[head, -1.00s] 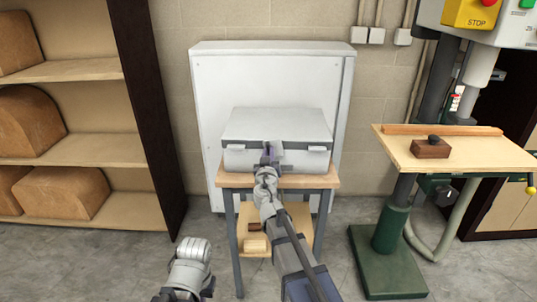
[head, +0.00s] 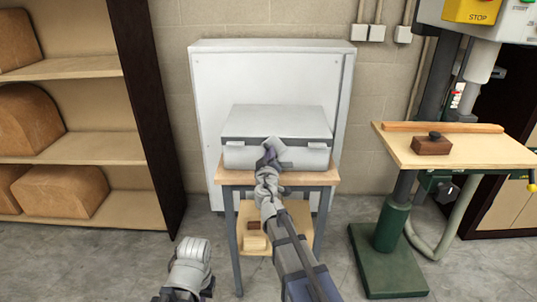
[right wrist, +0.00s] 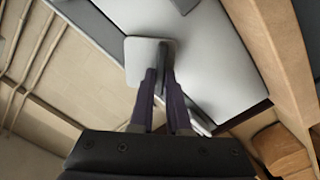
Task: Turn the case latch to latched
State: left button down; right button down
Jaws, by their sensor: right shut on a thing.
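The pale grey case (head: 250,155) with a dark band under its lid sits closed on a small wooden-topped table. My right gripper (head: 268,157) is at the middle of the case's front. In the right wrist view, the gripper's dark purple fingers (right wrist: 165,80) are shut on the latch, whose pale rounded plate (right wrist: 138,58) shows beside the fingertips. In the head view the latch (head: 276,145) looks tilted above the gripper, which hides part of it.
The small table (head: 325,177) has a lower shelf with small blocks. A white cabinet (head: 210,90) stands behind the case. Wooden shelves (head: 90,155) are at the left. A green-based drill press with a wooden table (head: 480,155) is at the right.

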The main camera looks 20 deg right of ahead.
jog(key=n, duration=0.3)
jog(key=f+n, duration=0.1)
jog(key=shift+s+d+n+b, duration=0.15)
jog(key=shift+d+n+b, duration=0.15)
jog(key=shift+b, duration=0.1)
jog(key=shift+s+d+f+n, duration=0.1)
jog(key=shift+d+n, duration=0.15)
jog(key=shift+n, duration=1)
jog(key=shift+s+d+f+n, duration=0.1)
jog(key=shift+d+n, duration=0.1)
jog(key=shift+n, duration=1.05)
jog(key=c, duration=0.9)
grip_release()
jog(key=v, duration=0.7)
jog(key=shift+s, duration=0.35)
